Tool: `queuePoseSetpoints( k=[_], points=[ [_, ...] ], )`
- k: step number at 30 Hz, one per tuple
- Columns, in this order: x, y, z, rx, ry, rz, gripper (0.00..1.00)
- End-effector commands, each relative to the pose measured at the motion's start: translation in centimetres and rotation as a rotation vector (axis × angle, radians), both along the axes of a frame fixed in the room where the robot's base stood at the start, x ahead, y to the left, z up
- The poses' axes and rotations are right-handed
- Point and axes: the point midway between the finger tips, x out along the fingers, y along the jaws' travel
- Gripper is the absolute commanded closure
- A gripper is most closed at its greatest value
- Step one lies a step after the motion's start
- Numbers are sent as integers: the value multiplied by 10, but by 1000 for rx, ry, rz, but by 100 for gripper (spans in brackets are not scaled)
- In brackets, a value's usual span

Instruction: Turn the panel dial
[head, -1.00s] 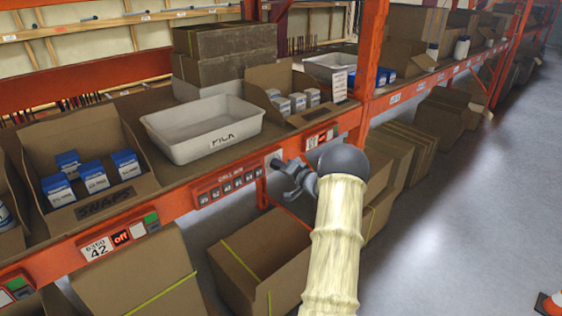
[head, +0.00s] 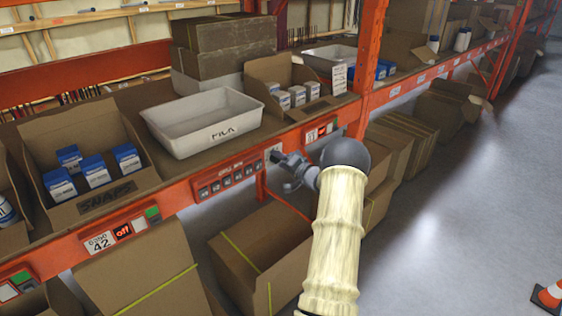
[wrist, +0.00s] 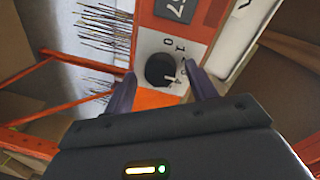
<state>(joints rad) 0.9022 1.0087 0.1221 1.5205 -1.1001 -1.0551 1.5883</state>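The panel dial (wrist: 160,70) is a black round knob on a white plate with printed marks, fixed to the orange rack beam. My gripper (wrist: 161,74) is open in the wrist view, with one dark finger on each side of the dial. Gaps show between the knob and both fingers, so it does not look gripped. In the head view my gripper (head: 284,166) is close to the small light panel plate (head: 273,153) on the beam. The dial itself is hidden or too small to make out there.
A labelled button strip (head: 227,176) is left of the plate, and a red display (head: 319,130) is to its right. A white PICK bin (head: 205,124) sits on the shelf above. Open cardboard boxes (head: 262,258) stand below.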

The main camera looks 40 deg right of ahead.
Motion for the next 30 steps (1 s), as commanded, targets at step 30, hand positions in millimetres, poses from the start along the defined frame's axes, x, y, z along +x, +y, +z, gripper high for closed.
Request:
queuePoseSetpoints(
  k=[30],
  points=[
    [-142, -12, 10, 0, 0, -3, 43]
  ],
)
